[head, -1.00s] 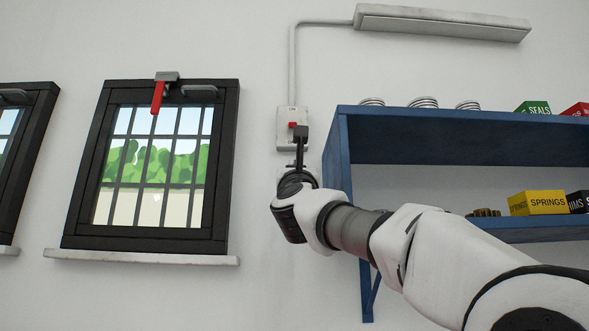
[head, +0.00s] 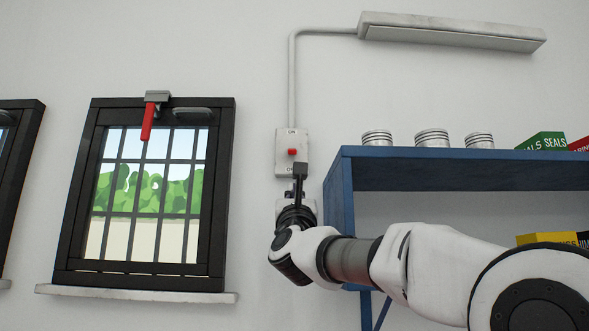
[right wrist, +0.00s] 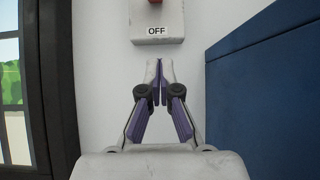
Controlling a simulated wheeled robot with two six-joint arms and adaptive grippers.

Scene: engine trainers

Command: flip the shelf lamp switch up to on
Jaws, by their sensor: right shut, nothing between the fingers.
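The lamp switch is a pale box (head: 283,167) on the wall, with a red toggle (head: 292,152) near its middle. I cannot tell whether the toggle is tilted up or down. The shelf lamp (head: 455,33) is a long pale fixture above. My right gripper (head: 300,170) is shut and empty; its tips overlap the box's lower right corner in the head view. In the right wrist view, the gripper's tips (right wrist: 160,68) are below the box (right wrist: 172,25) and its OFF label, apart from the red toggle (right wrist: 149,3). My left gripper is not in view.
A blue shelf (head: 338,190) with tins (head: 432,138) and boxes stands close to the right of the gripper; its side panel (right wrist: 265,90) fills the wrist view's right. A barred window (head: 150,190) with a red handle is to the left. Bare wall lies between.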

